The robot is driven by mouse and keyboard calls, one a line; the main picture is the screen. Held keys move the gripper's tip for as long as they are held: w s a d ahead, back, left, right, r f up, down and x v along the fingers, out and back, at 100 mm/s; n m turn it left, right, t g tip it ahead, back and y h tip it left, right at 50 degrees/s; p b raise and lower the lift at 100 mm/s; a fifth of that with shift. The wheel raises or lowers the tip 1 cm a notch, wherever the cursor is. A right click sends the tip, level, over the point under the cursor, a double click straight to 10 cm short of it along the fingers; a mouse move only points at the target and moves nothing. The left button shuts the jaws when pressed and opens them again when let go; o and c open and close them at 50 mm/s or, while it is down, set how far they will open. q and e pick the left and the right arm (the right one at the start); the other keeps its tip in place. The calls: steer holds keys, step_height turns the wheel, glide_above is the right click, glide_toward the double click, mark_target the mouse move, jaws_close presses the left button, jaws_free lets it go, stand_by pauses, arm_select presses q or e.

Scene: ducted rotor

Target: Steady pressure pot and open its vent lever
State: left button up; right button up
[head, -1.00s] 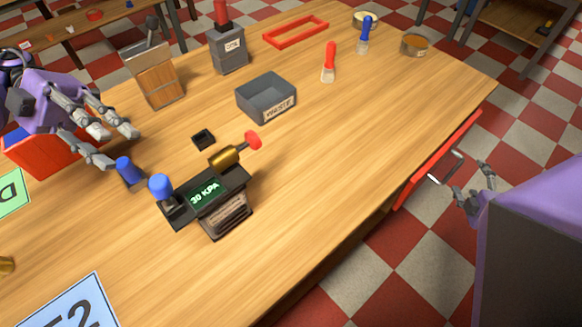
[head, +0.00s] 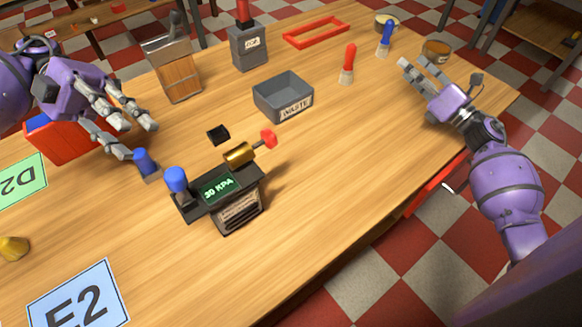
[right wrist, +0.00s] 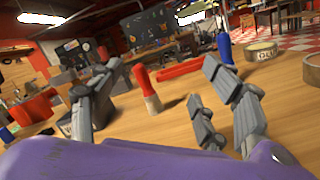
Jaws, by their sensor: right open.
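The pressure device (head: 222,190) stands on the table, dark, with a green display reading 30 KPA. I cannot tell which part is the vent lever. My left gripper (head: 137,136) is open and empty, just above and left of the blue knobs, apart from the device. My right gripper (head: 418,76) is open and empty over the table's right end, far from the device. Its spread fingers show in the right wrist view (right wrist: 165,92).
A grey waste bin (head: 283,97) stands behind the device, with a small black tray (head: 218,135) nearer. The table's right front is clear.

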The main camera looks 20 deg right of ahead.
mark_target(235, 193)
steer(key=w+a+n+g+y, duration=0.2)
steer(key=a+n+g+y, duration=0.4)
steer(key=a, duration=1)
steer(key=s+a+n+g+y, duration=0.2)
steer(key=s+a+n+g, duration=0.1)
steer(key=a, duration=0.4)
steer(key=s+a+f+n+g+y, duration=0.1)
steer(key=s+a+n+g+y, duration=0.1)
steer(key=a+n+g, duration=0.3)
steer(key=s+a+f+n+g+y, duration=0.1)
steer(key=s+a+n+g+y, duration=0.2)
steer(key=a, duration=0.6)
steer(key=shift+s+a+n+g, duration=0.25)
steer(key=shift+s+n+g, duration=0.15)
steer(key=shift+s+n, duration=0.6)
steer(key=s+a+n+g, duration=0.1)
steer(key=s+n+g, duration=0.1)
steer(key=s+a+f+n+g+h, duration=0.1)
steer(key=s+a+n+g, duration=0.2)
steer(key=s+a+g, duration=0.1)
steer(key=s+g, duration=0.1)
steer(key=shift+f+n, duration=0.35)
steer(key=shift+n, duration=0.05)
steer(key=shift+s+a+h, duration=0.25)
steer(key=shift+s+h, duration=0.05)
steer(key=x, duration=0.7)
steer(key=shift+a, duration=0.15)
steer(key=c, duration=1.7)
